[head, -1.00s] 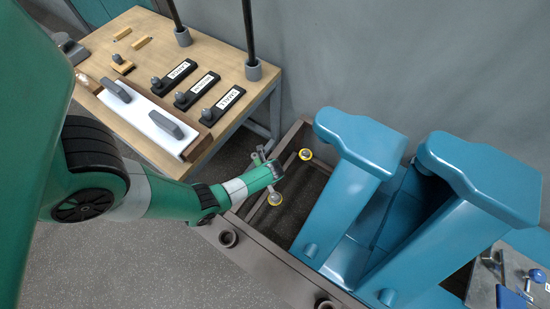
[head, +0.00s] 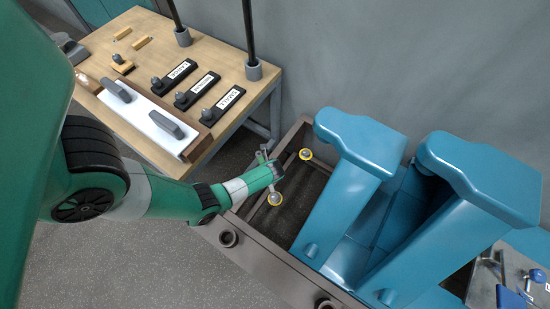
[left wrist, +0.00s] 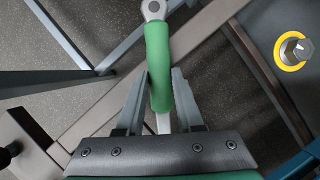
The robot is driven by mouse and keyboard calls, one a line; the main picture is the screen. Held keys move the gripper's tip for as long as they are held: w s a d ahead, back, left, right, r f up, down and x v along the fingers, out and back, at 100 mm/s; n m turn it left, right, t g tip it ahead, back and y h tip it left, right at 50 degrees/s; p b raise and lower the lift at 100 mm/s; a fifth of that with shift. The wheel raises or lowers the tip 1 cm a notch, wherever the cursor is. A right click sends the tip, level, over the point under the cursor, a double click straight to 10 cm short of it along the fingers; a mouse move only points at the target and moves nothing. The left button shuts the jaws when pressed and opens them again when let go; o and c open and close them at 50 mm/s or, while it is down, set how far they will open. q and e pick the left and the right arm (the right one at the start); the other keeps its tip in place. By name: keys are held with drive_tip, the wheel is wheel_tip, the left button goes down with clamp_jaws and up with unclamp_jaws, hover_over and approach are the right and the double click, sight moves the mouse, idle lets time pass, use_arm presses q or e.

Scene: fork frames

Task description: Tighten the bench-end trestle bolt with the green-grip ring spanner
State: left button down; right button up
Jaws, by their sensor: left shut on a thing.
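My left gripper (head: 276,170) is beside the trestle frame (head: 262,250) in the head view. In the left wrist view its fingers (left wrist: 159,76) are shut on the green grip of the ring spanner (left wrist: 159,62). The spanner's metal ring end (left wrist: 154,9) points away from the gripper, partly cut off by the top edge. One yellow-ringed hex bolt (left wrist: 296,49) shows at the right of the wrist view, apart from the spanner. My right gripper is out of view.
A wooden bench (head: 220,60) with labelled black holders (head: 222,106) and a white board (head: 145,118) stands at the left. Large blue supports (head: 350,190) rise from the frame close to the right of the gripper. A metal table (head: 515,275) is at lower right.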

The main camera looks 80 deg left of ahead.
use_arm(q)
drive_tip(key=shift+w+m+t, duration=0.7)
drive_tip(key=shift+w+m, duration=1.05)
drive_tip(key=shift+m, duration=0.05)
drive_tip(key=shift+w+d+m+t, duration=0.2)
drive_tip(key=shift+w+m+t, duration=0.1)
drive_tip(key=shift+w+m, duration=0.5)
drive_tip(key=shift+w+d+m+t, duration=0.25)
drive_tip(key=shift+w+m+t, duration=0.15)
drive_tip(key=shift+w+m, duration=0.35)
drive_tip(key=shift+s+a+n+g, duration=0.25)
drive_tip(key=shift+s+n+g, duration=0.15)
drive_tip(key=shift+s+n, duration=0.35)
